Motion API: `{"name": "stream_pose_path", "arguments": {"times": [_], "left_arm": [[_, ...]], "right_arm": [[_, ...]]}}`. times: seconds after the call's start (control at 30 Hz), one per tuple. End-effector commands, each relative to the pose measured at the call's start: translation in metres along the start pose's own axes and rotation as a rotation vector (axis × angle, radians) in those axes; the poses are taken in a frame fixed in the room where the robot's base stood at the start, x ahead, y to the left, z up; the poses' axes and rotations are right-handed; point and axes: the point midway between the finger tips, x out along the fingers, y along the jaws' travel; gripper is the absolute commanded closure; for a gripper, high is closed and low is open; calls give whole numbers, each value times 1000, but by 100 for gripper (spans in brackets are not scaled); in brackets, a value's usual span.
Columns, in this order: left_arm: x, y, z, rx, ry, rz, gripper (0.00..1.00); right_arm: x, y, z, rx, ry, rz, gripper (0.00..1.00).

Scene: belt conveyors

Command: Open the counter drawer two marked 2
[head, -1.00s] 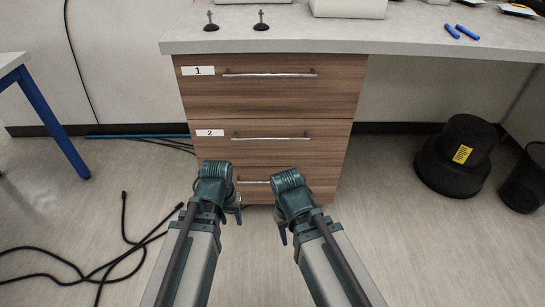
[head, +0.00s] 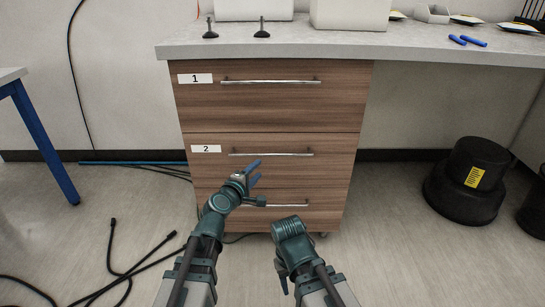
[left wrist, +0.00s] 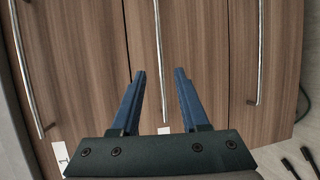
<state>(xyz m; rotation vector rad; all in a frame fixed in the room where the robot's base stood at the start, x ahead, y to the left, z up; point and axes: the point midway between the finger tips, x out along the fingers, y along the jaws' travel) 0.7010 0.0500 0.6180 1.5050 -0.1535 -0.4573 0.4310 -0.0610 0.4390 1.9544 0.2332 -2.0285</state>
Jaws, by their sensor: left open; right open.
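The drawer marked 2 (head: 270,180) is the middle of a wood-grain unit and is shut. Its label 2 (head: 206,149) sits left of a metal bar handle (head: 272,154). My left gripper (head: 254,172) is open and empty, just below that handle in the head view. In the left wrist view, turned sideways, the handle (left wrist: 158,50) runs between the lines of my two blue left fingers (left wrist: 160,75); I cannot tell whether they touch it. My right gripper (head: 284,284) is open, low in front of the unit, pointing down, its fingers partly hidden.
The drawer marked 1 (head: 270,105) is above and a lower drawer with its own handle (head: 290,204) is below, both shut. A counter top (head: 300,43) overhangs the unit. Black cables (head: 120,275) lie on the floor left; a black stool (head: 468,180) stands right.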

Motion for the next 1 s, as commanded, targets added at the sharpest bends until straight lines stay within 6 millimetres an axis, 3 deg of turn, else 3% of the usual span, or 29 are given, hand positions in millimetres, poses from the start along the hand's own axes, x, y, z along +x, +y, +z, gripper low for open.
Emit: {"name": "stream_pose_path", "arguments": {"times": [0.23, 0.7, 1.0], "left_arm": [[12, 0, -1, -2, 1, 2, 55], [104, -1, 0, 0, -1, 1, 55], [135, 0, 0, 0, 0, 1, 55]], "right_arm": [[3, 0, 0, 0, 0, 0, 50], [20, -2, -1, 5, 0, 0, 50], [24, -2, -1, 6, 0, 0, 50]]}}
